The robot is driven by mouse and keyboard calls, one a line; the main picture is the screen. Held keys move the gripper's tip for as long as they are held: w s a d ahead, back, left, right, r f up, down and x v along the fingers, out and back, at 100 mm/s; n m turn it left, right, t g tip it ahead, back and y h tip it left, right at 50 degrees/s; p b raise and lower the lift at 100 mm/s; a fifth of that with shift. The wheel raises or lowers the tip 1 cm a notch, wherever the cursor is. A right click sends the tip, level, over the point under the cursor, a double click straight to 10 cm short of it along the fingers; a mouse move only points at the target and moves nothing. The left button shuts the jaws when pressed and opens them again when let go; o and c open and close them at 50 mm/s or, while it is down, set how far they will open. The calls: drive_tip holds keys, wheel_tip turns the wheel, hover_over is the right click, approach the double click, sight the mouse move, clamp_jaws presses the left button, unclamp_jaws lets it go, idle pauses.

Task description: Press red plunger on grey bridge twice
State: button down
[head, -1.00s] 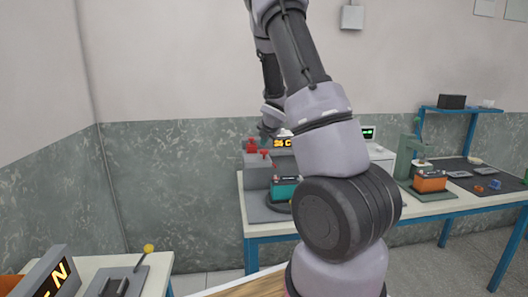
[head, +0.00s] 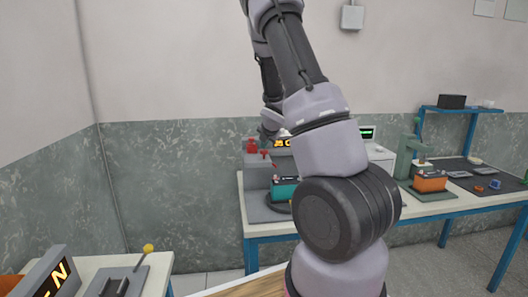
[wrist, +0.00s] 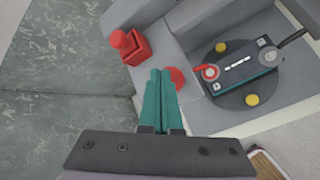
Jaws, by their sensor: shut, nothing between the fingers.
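The red plunger (head: 265,153) shows as a small red cap on the grey bridge (head: 256,172) on the far table. In the wrist view its round red top (wrist: 178,76) is partly covered by my fingers, and the grey bridge (wrist: 178,50) runs beneath it. My gripper (wrist: 160,72) has teal fingers held together, empty, with the tips over the left side of the plunger top. I cannot tell whether they touch it. In the head view my gripper is small and hard to make out above the bridge.
A red block with a knob (wrist: 130,48) stands beside the plunger. A teal battery (head: 284,189) with clamps sits on a round dark plate right of the bridge. An orange battery (head: 430,182) and green press (head: 406,150) stand further right. A yellow-knobbed lever (head: 148,248) is front left.

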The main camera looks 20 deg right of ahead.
sight(264, 151)
drive_tip(key=shift+f, duration=0.9)
idle(0.7)
drive_tip(key=shift+r, duration=1.45)
drive_tip(key=shift+r, duration=2.55)
